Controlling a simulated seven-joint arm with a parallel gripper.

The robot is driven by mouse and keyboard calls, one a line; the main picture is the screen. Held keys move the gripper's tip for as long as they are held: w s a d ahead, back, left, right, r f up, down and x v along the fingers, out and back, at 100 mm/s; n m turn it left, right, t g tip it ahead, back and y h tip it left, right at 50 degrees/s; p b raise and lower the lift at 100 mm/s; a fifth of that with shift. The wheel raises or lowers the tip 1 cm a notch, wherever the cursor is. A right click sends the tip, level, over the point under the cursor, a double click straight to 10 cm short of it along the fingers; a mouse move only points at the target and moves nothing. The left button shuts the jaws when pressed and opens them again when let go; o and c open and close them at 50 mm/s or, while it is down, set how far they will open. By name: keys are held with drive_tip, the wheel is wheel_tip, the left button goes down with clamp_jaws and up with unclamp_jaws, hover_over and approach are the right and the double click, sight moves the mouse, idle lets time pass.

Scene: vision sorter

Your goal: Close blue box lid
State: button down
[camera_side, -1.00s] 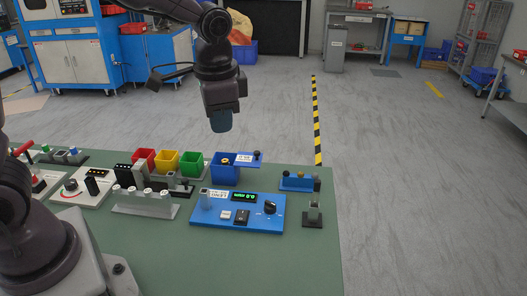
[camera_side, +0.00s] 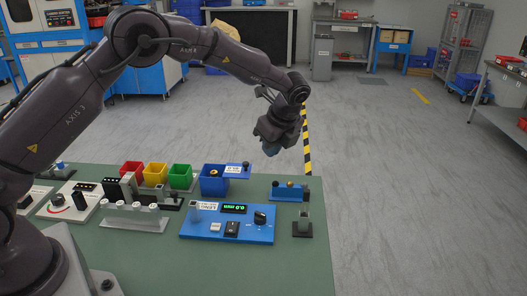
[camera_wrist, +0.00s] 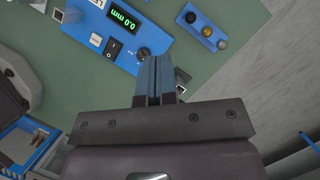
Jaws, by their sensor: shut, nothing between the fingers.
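The blue box (camera_side: 213,188) stands near the table's back edge in the side view, with a small copper-coloured thing inside. Its blue lid (camera_side: 235,172) is open, sticking out flat to the right of the box. The lid has a white label and a dark knob (camera_side: 246,167). My gripper (camera_side: 270,149) is in the air, to the right of and higher than the lid in the picture, and tilted. In the wrist view its blue fingers (camera_wrist: 155,58) are together and empty. The box and lid are not visible in the wrist view.
Red (camera_side: 131,169), yellow (camera_side: 155,173) and green (camera_side: 180,176) bins stand left of the box. A blue panel (camera_side: 190,233) with a green display reading 0.0 mm lies in front.

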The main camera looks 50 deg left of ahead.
sight(225, 174)
drive_tip(key=shift+a+f, duration=1.8)
drive_tip(key=shift+f, duration=0.2)
drive_tip(key=shift+a+f, duration=1.8)
drive_tip(key=shift+f, duration=0.2)
drive_tip(key=shift+s+a, duration=0.1)
drive_tip(key=s+a, duration=0.5)
drive_tip(key=shift+s+a, duration=0.1)
drive_tip(key=shift+s, duration=0.05)
